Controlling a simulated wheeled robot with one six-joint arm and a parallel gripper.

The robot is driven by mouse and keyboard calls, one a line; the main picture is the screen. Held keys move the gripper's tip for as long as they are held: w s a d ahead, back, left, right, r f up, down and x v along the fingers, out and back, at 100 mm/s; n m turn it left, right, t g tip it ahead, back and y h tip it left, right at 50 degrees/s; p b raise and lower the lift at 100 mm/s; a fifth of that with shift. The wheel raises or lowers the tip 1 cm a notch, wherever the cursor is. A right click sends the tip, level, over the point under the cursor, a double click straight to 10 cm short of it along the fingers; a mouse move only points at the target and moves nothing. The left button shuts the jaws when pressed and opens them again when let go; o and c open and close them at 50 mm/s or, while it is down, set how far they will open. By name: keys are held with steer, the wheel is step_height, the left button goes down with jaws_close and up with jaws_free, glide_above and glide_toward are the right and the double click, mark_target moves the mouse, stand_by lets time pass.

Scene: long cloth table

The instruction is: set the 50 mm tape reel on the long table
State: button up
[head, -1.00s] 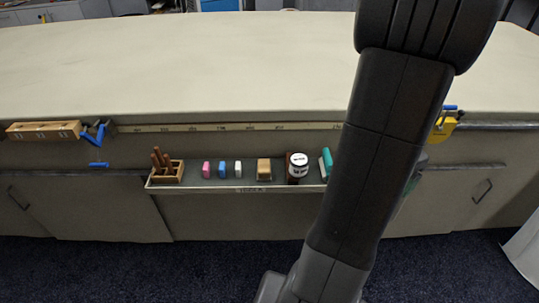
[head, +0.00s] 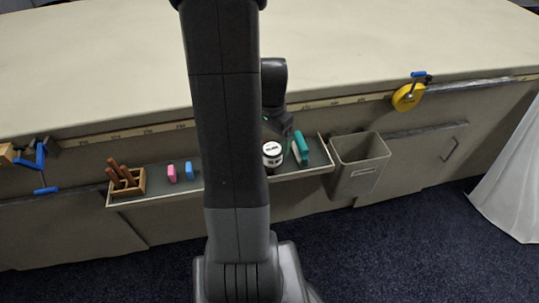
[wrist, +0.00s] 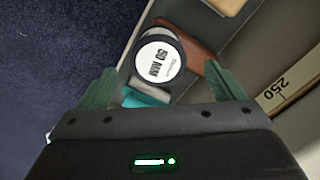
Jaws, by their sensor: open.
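The 50 mm tape reel (head: 272,153) is a dark spool with a white round label, standing in the shallow tray on the front of the long table (head: 400,45). In the wrist view the reel (wrist: 158,57) shows its "50 MM" label, ahead of and between my fingertips. My gripper (wrist: 162,75) is open and empty, with green fingers spread apart. In the head view my gripper (head: 284,122) is just above and behind the reel, partly dark and hard to make out.
The tray (head: 150,196) also holds a wooden holder (head: 126,183), a pink block (head: 172,173), a blue block (head: 189,169) and a teal item (head: 301,146). A grey bin (head: 358,165) hangs to its right. A yellow tape measure (head: 407,97) is on the table edge. The tabletop is clear.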

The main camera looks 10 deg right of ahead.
mark_target(272, 148)
steer(key=shift+d+f+b, duration=0.15)
steer(key=shift+f+b, duration=0.15)
steer(key=shift+f, duration=3.1)
steer(key=shift+c, duration=0.5)
steer(key=c, duration=1.1)
steer(key=shift+r, duration=0.1)
steer(key=shift+c, duration=0.2)
